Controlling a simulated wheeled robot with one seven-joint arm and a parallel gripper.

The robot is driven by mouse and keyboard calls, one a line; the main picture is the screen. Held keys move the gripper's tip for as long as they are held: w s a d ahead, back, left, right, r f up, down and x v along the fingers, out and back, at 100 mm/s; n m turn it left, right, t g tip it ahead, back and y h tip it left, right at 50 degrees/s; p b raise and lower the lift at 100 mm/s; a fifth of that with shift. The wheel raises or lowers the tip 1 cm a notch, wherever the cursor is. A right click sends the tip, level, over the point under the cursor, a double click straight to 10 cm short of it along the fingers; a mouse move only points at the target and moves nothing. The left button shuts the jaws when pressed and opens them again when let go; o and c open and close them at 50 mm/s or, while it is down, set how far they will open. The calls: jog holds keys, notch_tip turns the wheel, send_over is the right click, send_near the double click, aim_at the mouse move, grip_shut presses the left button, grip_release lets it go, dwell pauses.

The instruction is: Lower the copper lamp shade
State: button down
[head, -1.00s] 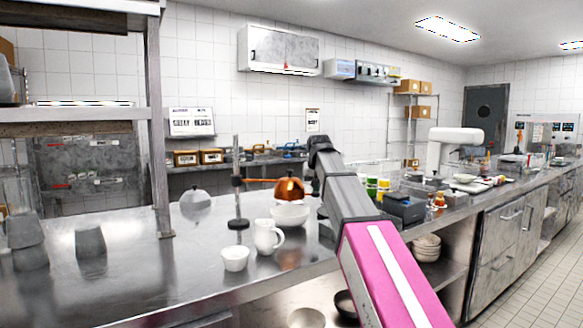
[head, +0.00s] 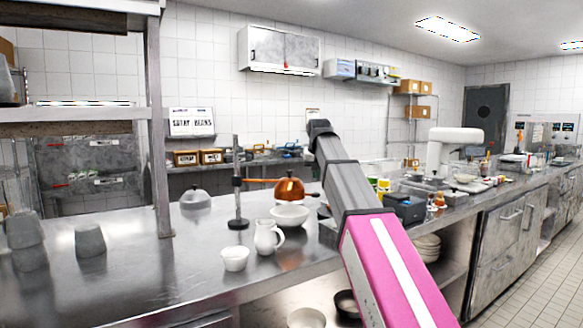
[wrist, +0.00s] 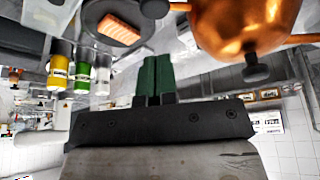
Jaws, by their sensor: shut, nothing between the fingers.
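The copper lamp shade (head: 289,192) is a shiny dome on the side rod of an upright stand (head: 237,185) with a dark base. It hangs just above a white bowl (head: 290,215) on the steel counter. In the wrist view the shade (wrist: 235,22) is large at the top right, with a dark knob (wrist: 256,72) near it. My gripper (wrist: 157,62) has green fingers that are shut together and empty. It is to the left of the shade and apart from it in that view. In the head view my own arm hides the gripper.
A white jug (head: 267,237) and small white cup (head: 235,258) stand in front of the bowl. A grey dome (head: 195,199) sits left of the stand. The wrist view shows a dark plate (wrist: 112,38) with an orange piece and several labelled bottles (wrist: 82,72).

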notch_tip(320, 180, up, 4)
jog(key=shift+f, duration=0.2)
jog(key=shift+s, duration=0.1)
dwell(0.4)
